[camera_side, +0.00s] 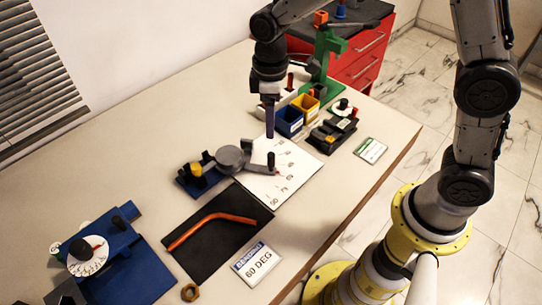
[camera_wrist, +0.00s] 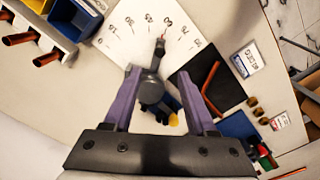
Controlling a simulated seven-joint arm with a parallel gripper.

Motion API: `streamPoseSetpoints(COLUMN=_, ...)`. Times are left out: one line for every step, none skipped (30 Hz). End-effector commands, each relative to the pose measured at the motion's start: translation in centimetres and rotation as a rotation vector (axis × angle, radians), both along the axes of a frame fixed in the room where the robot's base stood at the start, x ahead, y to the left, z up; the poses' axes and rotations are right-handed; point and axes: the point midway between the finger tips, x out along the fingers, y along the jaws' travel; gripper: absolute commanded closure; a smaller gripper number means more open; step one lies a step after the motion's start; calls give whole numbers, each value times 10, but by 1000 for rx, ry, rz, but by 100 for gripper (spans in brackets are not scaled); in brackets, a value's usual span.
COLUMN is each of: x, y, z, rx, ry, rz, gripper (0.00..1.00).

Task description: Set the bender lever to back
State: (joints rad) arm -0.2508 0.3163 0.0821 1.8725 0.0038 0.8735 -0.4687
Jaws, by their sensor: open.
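The bender has a dark blue base with a yellow knob (camera_side: 195,170), a grey disc (camera_side: 231,157) and a lever (camera_side: 258,169) with an upright black handle (camera_side: 271,160). The lever lies over a white angle sheet (camera_side: 284,186), its red tip towards the mark that looks like 60. My gripper (camera_side: 269,136) points down above the sheet, close to the handle but apart from it. In the wrist view my gripper (camera_wrist: 156,72) is open, its purple fingers either side of the grey disc (camera_wrist: 150,90) and lever, with the handle (camera_wrist: 158,46) ahead between them.
A bent orange rod (camera_side: 205,225) lies on a black mat (camera_side: 225,250) beside a "60 DEG" card (camera_side: 257,264). Blue and yellow bins (camera_side: 289,121), a black device (camera_side: 332,133) and a green stand (camera_side: 325,75) are behind. A blue dial fixture (camera_side: 115,262) stands front left.

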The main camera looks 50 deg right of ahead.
Motion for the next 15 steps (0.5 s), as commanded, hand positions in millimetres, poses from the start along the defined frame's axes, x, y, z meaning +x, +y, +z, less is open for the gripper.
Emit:
streamPoseSetpoints(x=-1, y=0, z=-6, rx=0, ry=4, rz=0, gripper=43)
streamPoseSetpoints(x=-1, y=0, z=-10, rx=-1, ry=4, rz=0, gripper=43)
streamPoseSetpoints(x=-1, y=0, z=-16, rx=0, ry=4, rz=-1, gripper=43)
streamPoseSetpoints(x=-1, y=0, z=-21, rx=-1, ry=4, rz=-1, gripper=43)
streamPoseSetpoints(x=-2, y=-1, z=-27, rx=-2, ry=5, rz=-1, gripper=43)
streamPoseSetpoints(x=-1, y=0, z=-34, rx=-2, ry=5, rz=-1, gripper=43)
streamPoseSetpoints(x=-2, y=-1, z=-40, rx=-2, ry=5, rz=-1, gripper=43)
streamPoseSetpoints(x=-1, y=-1, z=-46, rx=-1, ry=4, rz=-1, gripper=43)
streamPoseSetpoints(x=-2, y=-1, z=-54, rx=-1, ry=4, rz=-1, gripper=43)
streamPoseSetpoints(x=-2, y=-1, z=-60, rx=-2, ry=5, rz=-1, gripper=43)
streamPoseSetpoints(x=-2, y=-1, z=-67, rx=-2, ry=5, rz=-1, gripper=43)
streamPoseSetpoints(x=-2, y=-1, z=-74, rx=-2, ry=5, rz=-1, gripper=43)
streamPoseSetpoints(x=-2, y=-1, z=-80, rx=-2, ry=5, rz=-1, gripper=43)
streamPoseSetpoints(x=-2, y=-1, z=-86, rx=-2, ry=4, rz=-1, gripper=43)
streamPoseSetpoints(x=-2, y=-1, z=-92, rx=-2, ry=4, rz=-1, gripper=43)
